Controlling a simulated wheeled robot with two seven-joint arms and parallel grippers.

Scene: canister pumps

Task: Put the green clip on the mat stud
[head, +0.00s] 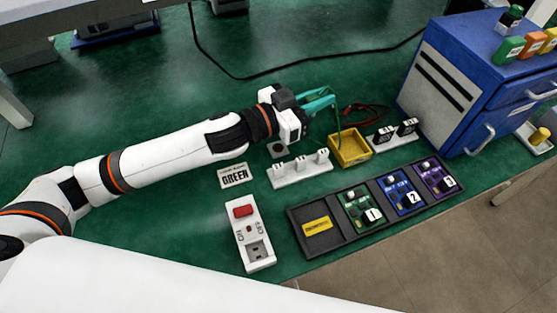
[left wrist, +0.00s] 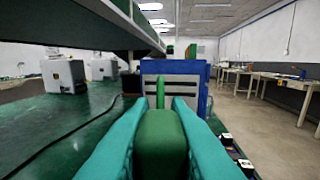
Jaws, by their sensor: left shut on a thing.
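The green clip (left wrist: 160,140) is a rounded green piece between the teal fingers of my left gripper (head: 322,100). My left gripper is shut on it, and it also shows in the left wrist view (left wrist: 160,118). In the head view the fingers mostly hide the clip, and a thin green strip hangs down toward the yellow tray (head: 351,148). A small grey block with a dark top (head: 277,150) sits on the green mat (head: 180,110) below my wrist. I cannot tell whether it is the mat stud. My right gripper is out of view.
A blue cabinet (head: 455,95) stands at right. The back mat is mostly clear.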

